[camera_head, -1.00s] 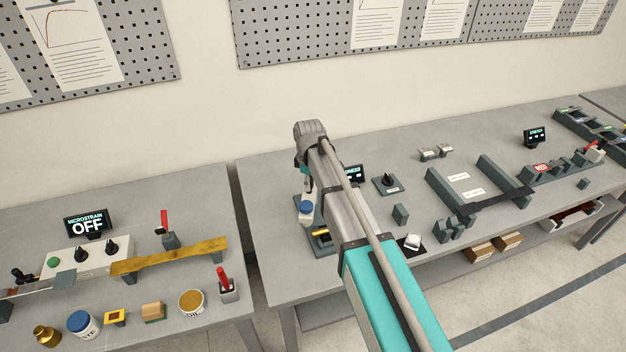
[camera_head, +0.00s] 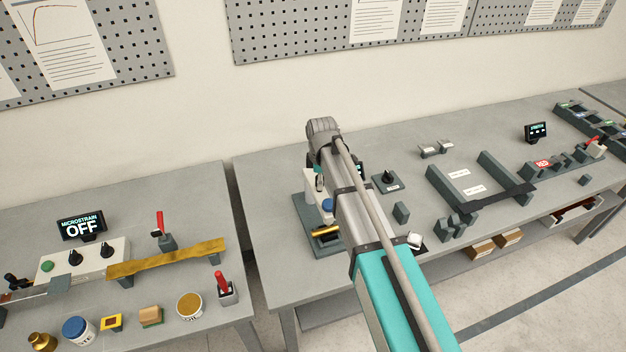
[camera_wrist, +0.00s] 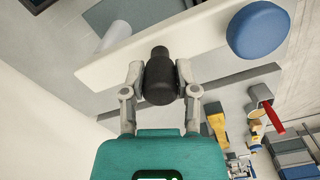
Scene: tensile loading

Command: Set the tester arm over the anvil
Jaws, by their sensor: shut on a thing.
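The tester stands at the left end of the right bench in the head view, with a dark base (camera_head: 301,212) and a white arm that carries a blue cap (camera_head: 328,206). In the wrist view the white arm (camera_wrist: 200,32) crosses the top, with the blue cap (camera_wrist: 258,30) at its right and a black knob (camera_wrist: 160,86) on its near edge. My gripper (camera_wrist: 160,72) is shut on the black knob, one finger on each side. A pale cylinder (camera_wrist: 115,35) shows beside the arm in the wrist view. I cannot make out the anvil for sure; my arm hides part of the tester.
A gold bar (camera_head: 326,231) lies low at the tester's front. A dial box (camera_head: 387,181) and a dark block (camera_head: 401,211) stand to the right. A gap separates this bench from the left bench (camera_head: 150,185). Bare bench top (camera_head: 275,170) lies behind and left of the tester.

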